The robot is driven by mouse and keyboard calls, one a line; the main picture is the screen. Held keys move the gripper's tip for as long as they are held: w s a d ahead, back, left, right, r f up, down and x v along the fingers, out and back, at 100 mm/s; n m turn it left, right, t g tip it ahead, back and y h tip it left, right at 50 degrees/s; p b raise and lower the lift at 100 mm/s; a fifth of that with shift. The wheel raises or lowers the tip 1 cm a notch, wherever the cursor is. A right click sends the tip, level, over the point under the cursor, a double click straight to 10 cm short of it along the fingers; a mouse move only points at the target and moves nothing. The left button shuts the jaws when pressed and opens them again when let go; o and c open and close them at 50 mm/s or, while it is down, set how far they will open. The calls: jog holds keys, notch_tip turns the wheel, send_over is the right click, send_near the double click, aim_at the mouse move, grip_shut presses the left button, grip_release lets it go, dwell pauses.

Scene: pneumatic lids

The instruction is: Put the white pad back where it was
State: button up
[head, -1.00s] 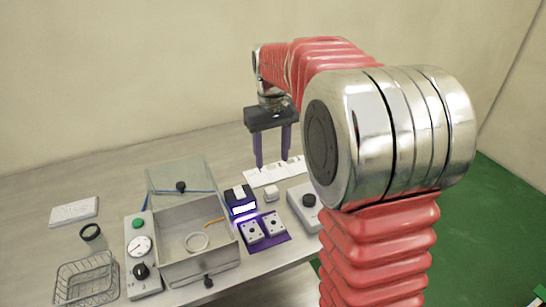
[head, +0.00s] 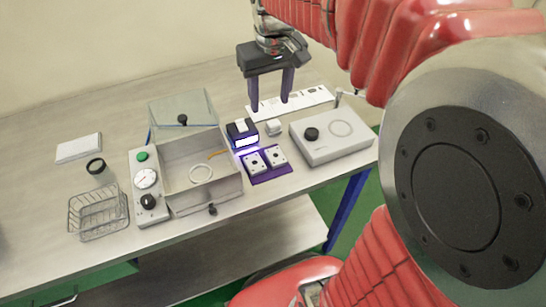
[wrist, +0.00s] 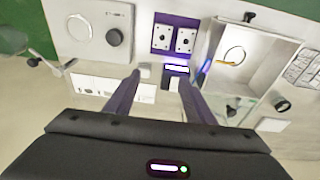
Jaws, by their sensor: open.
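A flat white rectangular pad (head: 78,147) lies at the far left of the bench, away from my gripper. A small white block (head: 273,127) sits beside the dark boxy device with a lit front (head: 243,137); it also shows in the wrist view (wrist: 145,69). I cannot tell for certain which of these is the white pad. My gripper (head: 270,104) points down, open and empty, above the back of the bench near the small block. Its two purple fingers (wrist: 161,77) are apart in the wrist view.
A metal box (head: 178,203) with a raised clear lid (head: 184,112) holds a white ring. A purple mat (head: 272,174) and knobbed unit (head: 340,148) are right.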

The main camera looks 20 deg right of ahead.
jog(key=s+a+f+t, duration=0.1)
jog(key=s+a+t, duration=0.1)
jog(key=s, duration=0.6)
jog(key=s+a+f+t, duration=0.1)
jog(key=s+a, duration=0.3)
jog(key=s, duration=0.3)
jog(key=shift+s+f+t, duration=0.35)
jog(key=shift+t, duration=0.05)
